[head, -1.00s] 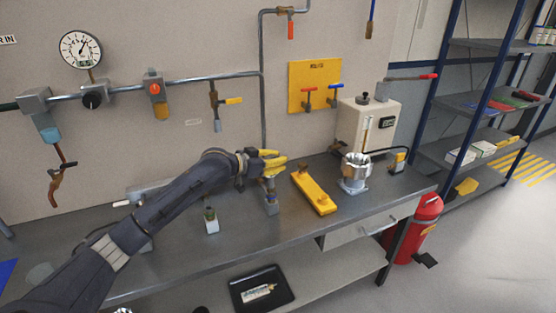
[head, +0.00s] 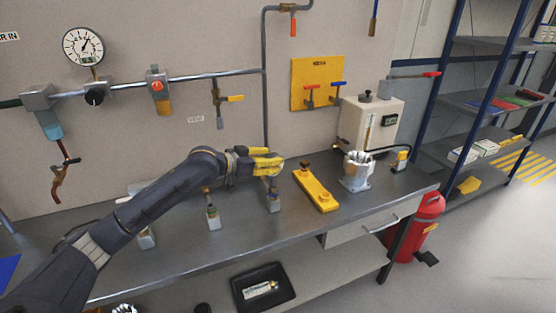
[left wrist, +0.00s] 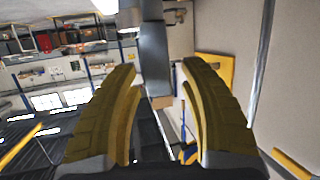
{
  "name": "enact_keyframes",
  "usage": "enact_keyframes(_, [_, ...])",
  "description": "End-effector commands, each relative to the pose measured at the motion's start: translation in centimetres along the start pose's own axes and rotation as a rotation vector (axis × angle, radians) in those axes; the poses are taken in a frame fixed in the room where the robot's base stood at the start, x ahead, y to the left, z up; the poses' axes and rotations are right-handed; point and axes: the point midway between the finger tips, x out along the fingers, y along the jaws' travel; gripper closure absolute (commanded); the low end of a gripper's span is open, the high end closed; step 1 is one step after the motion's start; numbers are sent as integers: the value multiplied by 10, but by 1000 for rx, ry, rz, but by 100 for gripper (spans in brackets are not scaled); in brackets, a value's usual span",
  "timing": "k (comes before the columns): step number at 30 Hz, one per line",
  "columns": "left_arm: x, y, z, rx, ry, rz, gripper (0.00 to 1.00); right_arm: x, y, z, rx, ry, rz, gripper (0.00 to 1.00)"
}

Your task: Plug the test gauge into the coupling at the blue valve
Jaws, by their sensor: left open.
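My left gripper (head: 281,162) has yellow fingers, spread apart, above a small grey block (head: 273,203) with a fitting on the bench. In the left wrist view, a grey part with a tan end (left wrist: 155,65) shows between the open fingers; I cannot tell what it is. A round white dial gauge (head: 83,46) is on the wall pipe; I cannot single out the test gauge. My right gripper is not in view.
Right of the gripper, a yellow bar (head: 317,190) and a shiny metal housing (head: 358,168) stand on the bench (head: 240,232). A beige instrument box (head: 385,118) is behind them. Another small block (head: 212,220) stands left of the gripper. A pipe runs up the wall.

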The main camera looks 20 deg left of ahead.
Motion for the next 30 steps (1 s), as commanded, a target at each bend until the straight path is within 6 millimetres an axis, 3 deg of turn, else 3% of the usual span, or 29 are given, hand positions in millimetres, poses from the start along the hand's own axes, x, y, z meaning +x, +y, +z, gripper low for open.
enact_keyframes(6, [-37, 0, 1, 3, -2, -1, 57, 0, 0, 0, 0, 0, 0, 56])
enact_keyframes(13, [-64, 0, 0, 2, -1, 0, 57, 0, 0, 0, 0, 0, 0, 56])
enact_keyframes(19, [-75, 0, 0, 0, -1, 0, 57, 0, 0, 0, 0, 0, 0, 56])
enact_keyframes(30, [-78, 0, 0, 0, 0, 1, 57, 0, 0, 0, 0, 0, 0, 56])
